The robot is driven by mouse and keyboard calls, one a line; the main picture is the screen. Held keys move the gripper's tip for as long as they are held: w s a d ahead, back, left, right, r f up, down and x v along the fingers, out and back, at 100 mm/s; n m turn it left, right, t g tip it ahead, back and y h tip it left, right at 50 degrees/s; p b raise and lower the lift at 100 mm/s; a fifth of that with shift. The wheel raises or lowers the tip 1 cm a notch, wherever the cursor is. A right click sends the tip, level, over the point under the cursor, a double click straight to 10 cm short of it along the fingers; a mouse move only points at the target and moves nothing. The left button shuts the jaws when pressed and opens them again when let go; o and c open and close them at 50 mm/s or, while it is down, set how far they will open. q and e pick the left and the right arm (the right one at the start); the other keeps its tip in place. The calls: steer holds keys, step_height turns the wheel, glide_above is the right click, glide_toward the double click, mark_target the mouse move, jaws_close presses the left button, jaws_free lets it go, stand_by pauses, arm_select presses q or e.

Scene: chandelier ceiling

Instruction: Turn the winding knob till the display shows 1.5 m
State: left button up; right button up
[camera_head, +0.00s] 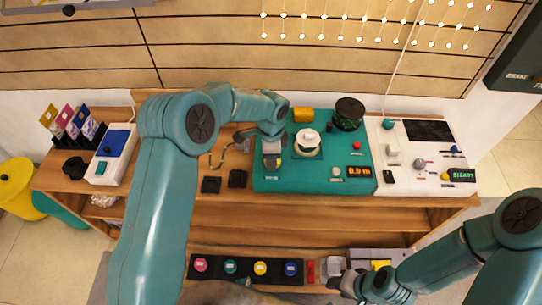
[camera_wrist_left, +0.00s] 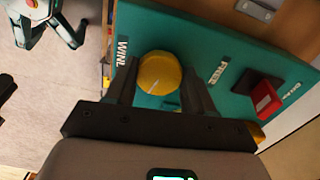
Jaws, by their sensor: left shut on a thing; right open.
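In the head view my left gripper (camera_head: 272,160) is over the left part of the teal panel (camera_head: 315,180) and mostly hides the knob. The display (camera_head: 358,171) at the panel's lower right reads 0.9 m in orange. My right gripper (camera_head: 348,283) is open, low in the head view, near a pale block.
The panel also carries a white round part (camera_head: 308,142), a dark spool (camera_head: 348,113) and a red button (camera_head: 356,146). A white panel (camera_head: 405,155) stands to the right. A black strip with several coloured buttons (camera_head: 245,268) lies on the lower shelf.

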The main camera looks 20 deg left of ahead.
arm_select(q)
steer(key=m, duration=0.3)
steer(key=shift+w+r+m, duration=0.1)
steer(key=shift+w+m, duration=0.05)
steer(key=shift+m, duration=0.25)
steer(key=m, duration=0.3)
steer(key=shift+w+m, duration=0.1)
steer(key=shift+m, duration=0.2)
steer(key=m, duration=0.3)
steer(key=shift+p, duration=0.3)
steer(key=shift+w+d+m, duration=0.1)
steer(key=shift+m, duration=2)
steer(key=o, duration=1)
steer(key=shift+o, duration=0.2)
